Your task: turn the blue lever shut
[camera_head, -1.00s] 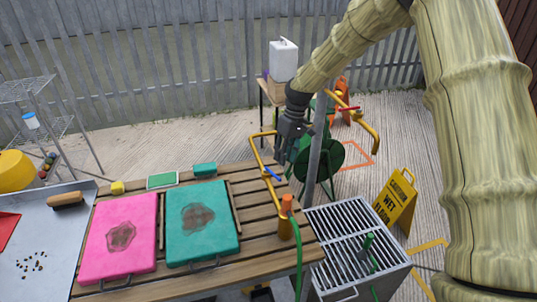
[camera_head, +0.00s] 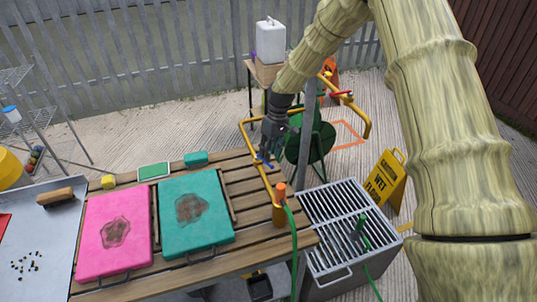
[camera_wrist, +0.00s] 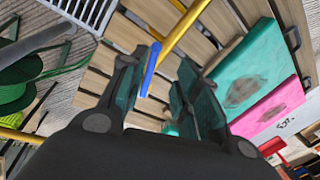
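The blue lever (camera_wrist: 150,70) sits on a yellow pipe (camera_wrist: 180,35) in the wrist view. In the head view the blue lever (camera_head: 263,162) shows just below my gripper (camera_head: 268,152), on the yellow pipe (camera_head: 252,140) beside the slatted wooden table. In the wrist view my gripper (camera_wrist: 163,85) is open, with its two dark fingers apart. The lever stands between the fingers, closer to the left one. I cannot tell whether it touches that finger.
The slatted table (camera_head: 240,180) holds a pink mat (camera_head: 100,215) and a teal mat (camera_head: 215,235). A grey metal post (camera_head: 305,150) stands right of my gripper. An orange-topped fitting (camera_head: 280,205) with a green hose is nearby. A grated metal box (camera_head: 340,215) stands at right.

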